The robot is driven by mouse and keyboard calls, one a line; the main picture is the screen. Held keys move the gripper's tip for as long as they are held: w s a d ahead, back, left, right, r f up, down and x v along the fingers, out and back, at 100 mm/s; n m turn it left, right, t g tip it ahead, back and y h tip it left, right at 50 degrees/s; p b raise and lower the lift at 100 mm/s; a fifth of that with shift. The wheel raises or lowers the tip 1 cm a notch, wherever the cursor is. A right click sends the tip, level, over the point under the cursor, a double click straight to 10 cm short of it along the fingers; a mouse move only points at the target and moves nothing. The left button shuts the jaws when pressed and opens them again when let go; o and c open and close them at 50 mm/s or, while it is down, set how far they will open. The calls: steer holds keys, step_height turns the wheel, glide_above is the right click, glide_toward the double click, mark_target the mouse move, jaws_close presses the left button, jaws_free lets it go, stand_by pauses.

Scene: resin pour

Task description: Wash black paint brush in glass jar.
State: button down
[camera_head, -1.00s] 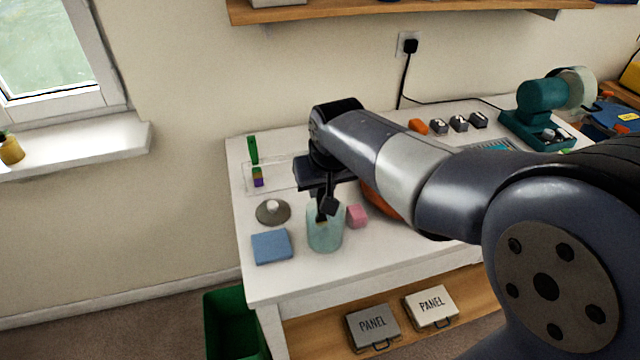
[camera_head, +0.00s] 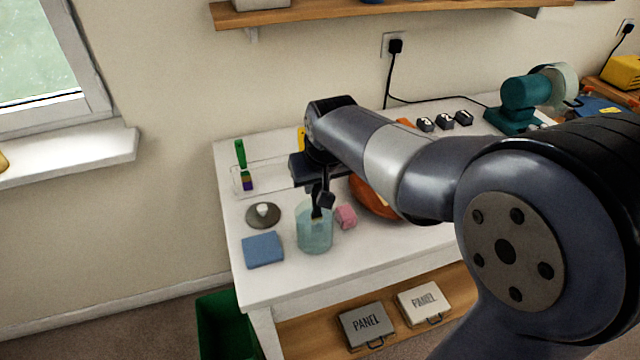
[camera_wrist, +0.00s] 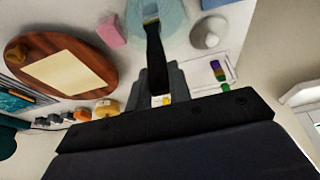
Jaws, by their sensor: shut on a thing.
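My gripper (camera_head: 322,182) is shut on the black paint brush (camera_wrist: 155,58), which points down. The glass jar (camera_head: 314,237), pale teal and see-through, stands near the table's front left; it also shows at the top of the wrist view (camera_wrist: 175,22). The brush's lower end overlaps the jar's mouth in both views and appears to be inside its upper part. How deep it reaches is hard to tell. The jaws are above the rim.
A blue cloth or sponge (camera_head: 263,250), a grey lid with a pale knob (camera_head: 263,216) and a pink block (camera_head: 346,217) surround the jar. A round wooden board (camera_wrist: 90,50) lies beyond the pink block.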

steer(key=shift+s+f+b, duration=0.1)
steer(key=shift+s+b, duration=0.2)
steer(key=shift+s, duration=0.9)
steer(key=shift+w+d, duration=0.5)
steer(key=shift+w, duration=0.35)
step_height(320, 180, up, 9)
steer(key=a+p, duration=0.1)
steer(key=p, duration=0.6)
steer(key=shift+s+a+f, duration=0.2)
steer(key=shift+s+a, duration=0.05)
stand_by(0.6)
stand_by(0.7)
